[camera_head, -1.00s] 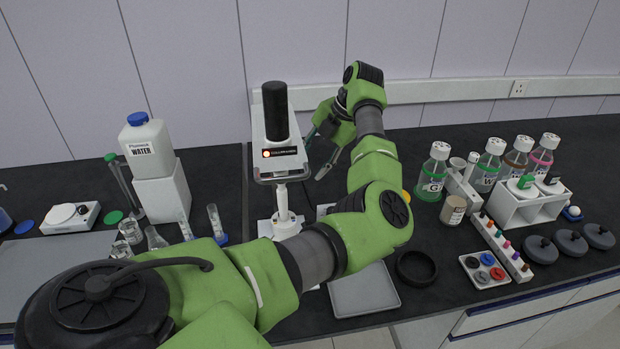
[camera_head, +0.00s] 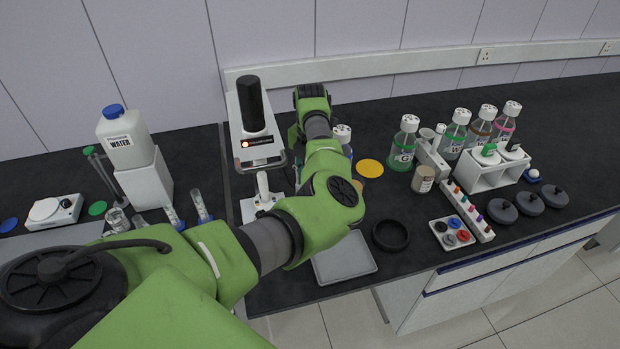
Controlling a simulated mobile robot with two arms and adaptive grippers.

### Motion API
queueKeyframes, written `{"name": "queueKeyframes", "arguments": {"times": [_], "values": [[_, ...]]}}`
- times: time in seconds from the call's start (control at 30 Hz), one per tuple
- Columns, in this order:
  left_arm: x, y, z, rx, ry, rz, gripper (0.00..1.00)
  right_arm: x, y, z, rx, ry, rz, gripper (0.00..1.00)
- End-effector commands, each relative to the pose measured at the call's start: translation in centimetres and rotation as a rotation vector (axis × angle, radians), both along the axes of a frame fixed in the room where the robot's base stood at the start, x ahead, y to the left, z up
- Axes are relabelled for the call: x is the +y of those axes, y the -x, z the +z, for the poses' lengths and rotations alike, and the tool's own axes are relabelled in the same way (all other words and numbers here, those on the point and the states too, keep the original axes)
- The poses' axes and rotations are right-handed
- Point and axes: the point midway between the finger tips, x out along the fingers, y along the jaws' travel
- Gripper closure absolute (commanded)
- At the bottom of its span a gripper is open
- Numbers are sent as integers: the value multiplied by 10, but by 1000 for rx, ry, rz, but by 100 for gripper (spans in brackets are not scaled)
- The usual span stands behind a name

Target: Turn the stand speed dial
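The white stand (camera_head: 236,121) is left of centre in the head view, with an upright black cylinder (camera_head: 251,104) on top. Its front has a dark label strip (camera_head: 262,141) with a small orange round mark at its left end. I cannot make out a separate speed dial; the stand's right side is partly hidden by my arm. My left gripper (camera_head: 294,138) is just right of the stand's head, mostly hidden behind my wrist. I cannot see its fingertips or whether it touches the stand. My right gripper is not in view.
A grey tray (camera_head: 345,262) and a black ring (camera_head: 390,235) lie in front of the stand. A water container (camera_head: 125,137) on a white block stands left. Capped bottles (camera_head: 404,145), a white rack (camera_head: 494,178) and dark round weights (camera_head: 530,203) stand right. The back right counter is clear.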

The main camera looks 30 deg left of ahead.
Motion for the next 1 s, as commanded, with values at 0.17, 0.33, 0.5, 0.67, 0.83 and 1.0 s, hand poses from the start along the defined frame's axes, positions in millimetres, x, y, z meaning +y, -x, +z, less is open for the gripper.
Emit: {"name": "queueKeyframes", "arguments": {"times": [0.17, 0.33, 0.5, 0.67, 0.83, 1.0], "values": [[0, 0, -14, 0, 0, 1, 60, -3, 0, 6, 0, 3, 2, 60], [0, 0, -17, -1, 0, 1, 60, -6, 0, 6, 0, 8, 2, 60], [0, 0, -17, -1, -1, 1, 68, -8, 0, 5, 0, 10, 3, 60], [0, 0, -17, -1, -1, 1, 99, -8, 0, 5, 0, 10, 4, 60], [0, 0, -17, -1, -1, 4, 99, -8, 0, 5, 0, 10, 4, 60], [0, -1, -18, -2, -1, 38, 99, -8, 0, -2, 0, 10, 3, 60]]}}
